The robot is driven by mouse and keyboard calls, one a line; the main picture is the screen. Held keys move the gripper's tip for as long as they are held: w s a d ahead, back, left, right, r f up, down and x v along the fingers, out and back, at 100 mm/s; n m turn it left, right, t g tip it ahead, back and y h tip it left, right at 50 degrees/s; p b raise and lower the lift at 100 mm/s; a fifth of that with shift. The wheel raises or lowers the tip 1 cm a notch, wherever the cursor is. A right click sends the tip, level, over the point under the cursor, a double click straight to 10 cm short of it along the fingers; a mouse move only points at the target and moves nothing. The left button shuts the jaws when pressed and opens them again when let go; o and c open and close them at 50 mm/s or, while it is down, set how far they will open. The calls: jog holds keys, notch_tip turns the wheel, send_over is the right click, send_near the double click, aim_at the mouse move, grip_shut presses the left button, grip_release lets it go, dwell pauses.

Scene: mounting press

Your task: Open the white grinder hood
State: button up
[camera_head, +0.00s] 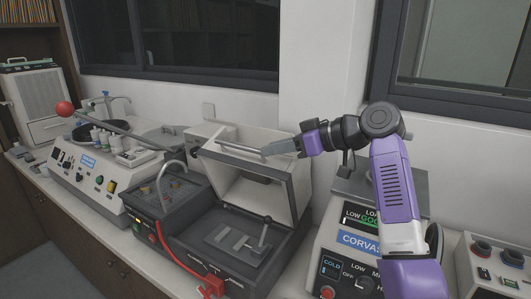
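The white grinder hood (297,181), with a dark-framed front, stands tilted up and back on its dark grey base (207,261). A light handle bar (238,149) runs along the hood's upper front edge. The base below is exposed, with a grey plate and a small lever inside. My gripper (268,149) reaches in from the right, its fingers at the right end of the handle bar. The fingers look close together. I cannot tell whether they grip the bar or only touch it.
A control machine (87,177) with bottles on top stands at left. The mounting press (337,243) stands at right under my arm. The wall and window are close behind.

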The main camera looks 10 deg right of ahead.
jog(key=shift+d+r, duration=0.1)
jog(key=shift+d, duration=0.05)
jog(key=p+v, duration=0.2)
jog(key=v, duration=0.7)
dwell(0.9)
jog(key=shift+w+d+p, duration=0.1)
jog(key=shift+p, duration=0.2)
jog(key=shift+c, duration=0.4)
